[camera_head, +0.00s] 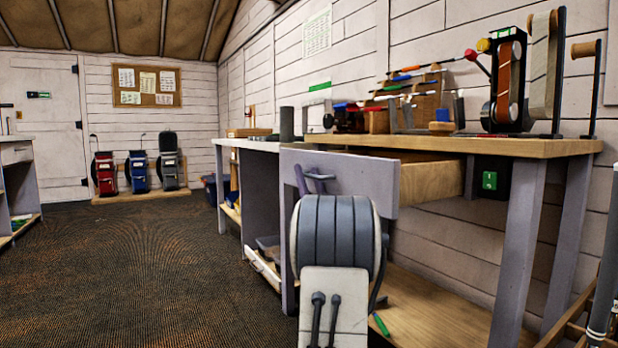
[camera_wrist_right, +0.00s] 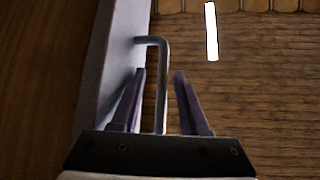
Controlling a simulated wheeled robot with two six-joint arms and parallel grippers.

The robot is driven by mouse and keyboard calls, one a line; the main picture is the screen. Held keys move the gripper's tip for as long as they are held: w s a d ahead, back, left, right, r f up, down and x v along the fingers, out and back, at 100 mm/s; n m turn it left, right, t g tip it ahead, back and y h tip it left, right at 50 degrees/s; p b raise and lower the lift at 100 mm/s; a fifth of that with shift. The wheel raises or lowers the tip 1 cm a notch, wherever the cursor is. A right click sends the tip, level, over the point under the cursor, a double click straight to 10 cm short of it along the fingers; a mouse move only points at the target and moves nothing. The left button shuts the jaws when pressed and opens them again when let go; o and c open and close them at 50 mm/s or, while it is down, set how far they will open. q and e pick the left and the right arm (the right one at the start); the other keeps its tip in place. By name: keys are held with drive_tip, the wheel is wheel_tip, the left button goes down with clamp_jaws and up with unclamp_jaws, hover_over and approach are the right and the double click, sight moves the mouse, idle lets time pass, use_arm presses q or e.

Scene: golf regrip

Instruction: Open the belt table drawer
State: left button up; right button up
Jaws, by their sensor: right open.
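The belt table (camera_head: 470,147) stands at the right in the head view. Its drawer is pulled out: the grey front panel (camera_head: 355,172) stands away from the table, with the wooden drawer side (camera_head: 432,181) showing behind it. My right gripper (camera_head: 315,180) is at the outer face of the front panel. In the right wrist view, the metal bar handle (camera_wrist_right: 161,80) runs between the two spread purple fingers of my right gripper (camera_wrist_right: 160,85), with a gap on the right side. The drawer front (camera_wrist_right: 112,60) is at the left there. My left gripper is not in view.
Tools and a belt sander (camera_head: 504,80) stand on the tabletop. A lower shelf (camera_head: 440,305) lies under the table. Golf bags (camera_head: 138,171) stand along the far wall. Open carpet (camera_head: 150,265) lies to the left. A white strip (camera_wrist_right: 211,30) shows in the wrist view.

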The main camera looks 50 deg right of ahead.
drive_tip(key=shift+a, duration=0.1)
drive_tip(key=p+v, duration=0.2)
drive_tip(key=v, duration=0.8)
drive_tip(key=shift+s+f, duration=0.15)
drive_tip(key=shift+f, duration=0.05)
